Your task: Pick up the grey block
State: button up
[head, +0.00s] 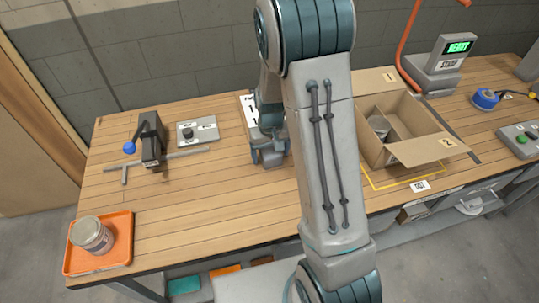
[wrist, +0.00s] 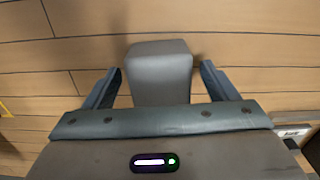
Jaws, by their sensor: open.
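The grey block (wrist: 160,75) shows in the wrist view, with the wooden table around it. My gripper (wrist: 161,68) is open, with one finger on each side of the block. A narrow gap shows between the block and each finger, so neither seems to press on it. How far the fingers reach down along the block is hard to tell. In the head view my gripper (head: 269,157) is low over the middle of the table, and my arm hides most of that area. I cannot make out the block there.
An open cardboard box (head: 426,152) with a can inside stands right of my arm. A white sign (head: 248,108) is just behind my gripper. Left are a dark clamp-like device (head: 153,140), a small control box (head: 198,131) and an orange tray (head: 123,240) holding a can (head: 92,236).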

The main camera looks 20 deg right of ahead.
jog(key=shift+c, duration=0.3)
jog(key=c, duration=1)
jog(key=shift+r, duration=0.2)
